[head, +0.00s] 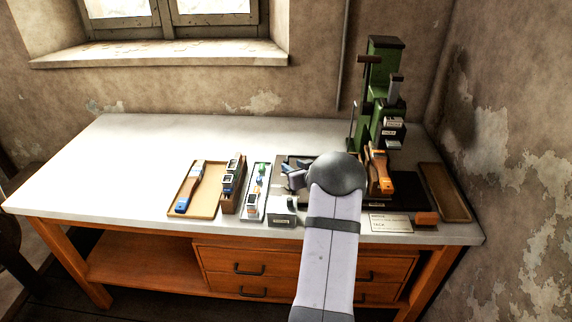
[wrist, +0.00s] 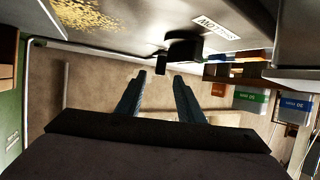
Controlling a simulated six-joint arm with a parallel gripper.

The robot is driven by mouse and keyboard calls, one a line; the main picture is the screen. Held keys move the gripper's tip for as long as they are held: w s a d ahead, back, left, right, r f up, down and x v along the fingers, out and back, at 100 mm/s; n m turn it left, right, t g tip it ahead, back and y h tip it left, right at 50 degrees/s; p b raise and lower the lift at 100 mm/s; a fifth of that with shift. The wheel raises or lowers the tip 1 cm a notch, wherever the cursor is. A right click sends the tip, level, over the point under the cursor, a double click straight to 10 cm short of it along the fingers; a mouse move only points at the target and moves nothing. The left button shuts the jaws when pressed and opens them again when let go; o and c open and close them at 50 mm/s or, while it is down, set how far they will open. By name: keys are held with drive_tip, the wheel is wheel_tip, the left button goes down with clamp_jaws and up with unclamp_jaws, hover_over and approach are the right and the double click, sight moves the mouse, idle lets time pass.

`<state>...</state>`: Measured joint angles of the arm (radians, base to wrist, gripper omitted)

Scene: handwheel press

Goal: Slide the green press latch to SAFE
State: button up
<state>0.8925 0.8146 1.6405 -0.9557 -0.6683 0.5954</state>
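The green press (head: 377,95) stands at the back right of the bench, with a dark top and small white labels on its front. I cannot single out its latch or read the latch setting. My gripper (wrist: 159,76) shows in the wrist view with its two dark fingers apart and nothing between them. A small black block with a knob (wrist: 184,48) appears just beyond the fingertips; I cannot tell what it is. In the head view my arm covers much of the gripper, left of the press.
A white card (head: 391,223) lies at the front right, an empty brown tray (head: 446,193) at the right. The bench's left is clear.

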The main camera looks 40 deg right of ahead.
sight(287, 163)
drive_tip(key=shift+w, duration=0.15)
drive_tip(key=shift+p+x, duration=0.6)
drive_tip(key=shift+x, duration=2.9)
drive_tip(key=shift+f, duration=0.1)
clamp_jaws()
